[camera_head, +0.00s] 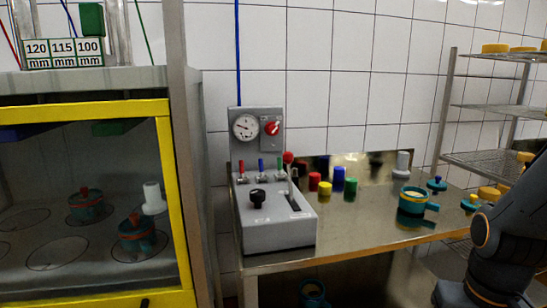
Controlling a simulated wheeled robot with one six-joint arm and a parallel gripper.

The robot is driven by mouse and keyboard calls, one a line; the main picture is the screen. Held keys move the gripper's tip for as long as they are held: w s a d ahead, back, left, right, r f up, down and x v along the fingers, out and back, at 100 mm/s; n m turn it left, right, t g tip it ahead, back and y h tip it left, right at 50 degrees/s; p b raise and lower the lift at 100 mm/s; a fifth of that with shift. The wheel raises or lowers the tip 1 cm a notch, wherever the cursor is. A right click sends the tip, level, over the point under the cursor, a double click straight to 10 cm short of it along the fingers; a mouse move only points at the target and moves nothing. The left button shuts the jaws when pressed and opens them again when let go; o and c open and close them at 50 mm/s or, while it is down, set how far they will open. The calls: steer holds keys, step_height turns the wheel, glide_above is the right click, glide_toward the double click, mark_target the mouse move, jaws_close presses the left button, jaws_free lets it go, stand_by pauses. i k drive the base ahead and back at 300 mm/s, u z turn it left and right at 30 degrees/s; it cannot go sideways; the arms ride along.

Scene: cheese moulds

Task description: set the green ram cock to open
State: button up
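The green ram cock (279,164) is a small upright lever with a green handle on the grey control box (275,232). It is the right one in a row with a red cock (241,168) and a blue cock (261,166). Its handle appears to point up; I cannot tell from this whether it is open or shut. A lever with a red ball top (288,158) stands just to its right. My gripper is not in view; only dark links of my arm show at the lower right, well away from the cock.
The control box stands on a steel table (370,235) with a black knob (257,197) in front. Coloured plugs (338,180) and a teal mould (414,200) stand right of it. A yellow-framed press (178,210) is at left. A rack (490,107) is at right.

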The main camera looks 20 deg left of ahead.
mark_target(280, 167)
steer(key=u, duration=0.45)
steer(key=i, duration=0.55)
steer(key=u, duration=0.55)
